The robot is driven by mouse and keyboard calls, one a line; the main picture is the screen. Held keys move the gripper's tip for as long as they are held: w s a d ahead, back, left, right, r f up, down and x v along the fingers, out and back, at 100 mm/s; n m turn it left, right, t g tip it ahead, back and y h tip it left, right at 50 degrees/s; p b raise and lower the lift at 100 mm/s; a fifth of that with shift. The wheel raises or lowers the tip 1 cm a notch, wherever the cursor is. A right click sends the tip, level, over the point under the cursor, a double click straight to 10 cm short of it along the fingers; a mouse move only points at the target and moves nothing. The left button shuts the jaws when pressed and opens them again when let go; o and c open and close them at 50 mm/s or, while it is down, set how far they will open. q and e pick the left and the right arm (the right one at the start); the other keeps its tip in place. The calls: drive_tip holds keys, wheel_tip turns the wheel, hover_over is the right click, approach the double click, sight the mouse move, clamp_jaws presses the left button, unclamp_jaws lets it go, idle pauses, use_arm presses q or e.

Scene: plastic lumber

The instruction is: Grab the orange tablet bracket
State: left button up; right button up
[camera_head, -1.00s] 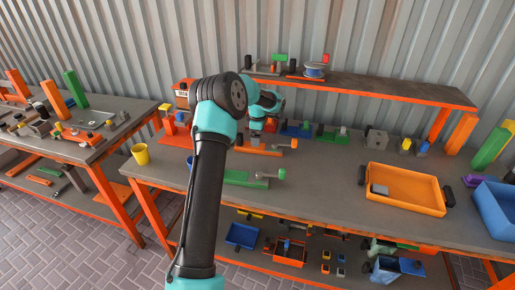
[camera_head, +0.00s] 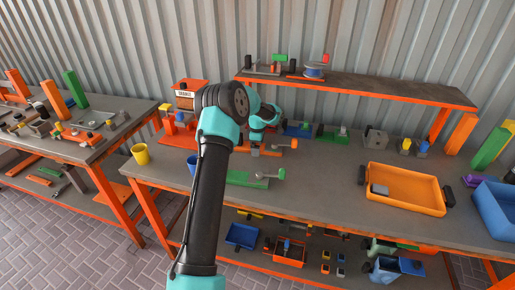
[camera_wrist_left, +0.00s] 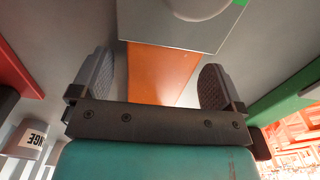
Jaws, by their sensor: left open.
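The orange tablet bracket (camera_head: 270,152) lies on the workbench, partly hidden under my left gripper. In the left wrist view its flat orange strip (camera_wrist_left: 160,72) shows between the fingers, with a grey plate (camera_wrist_left: 185,28) at its far end. My left gripper (camera_head: 256,144) hangs over the bracket, with its jaws apart. In the left wrist view the two fingers (camera_wrist_left: 157,82) stand on either side of the orange strip. I cannot tell whether they touch it. My right gripper is not in view.
A similar green bracket (camera_head: 247,179) lies in front. Blue (camera_head: 299,130) and green (camera_head: 333,137) pieces lie behind to the right. A labelled orange box (camera_head: 187,86) stands at the back left, and an orange tray (camera_head: 405,207) at the right. A raised shelf (camera_head: 350,85) runs behind.

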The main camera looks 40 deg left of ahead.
use_arm(q)
drive_tip(key=shift+c, duration=0.2)
drive_tip(key=shift+r, duration=0.1)
drive_tip(key=c, duration=1.3)
drive_tip(key=shift+r, duration=0.1)
wheel_tip(320, 180, up, 10)
drive_tip(key=shift+f, duration=0.1)
idle(0.4)
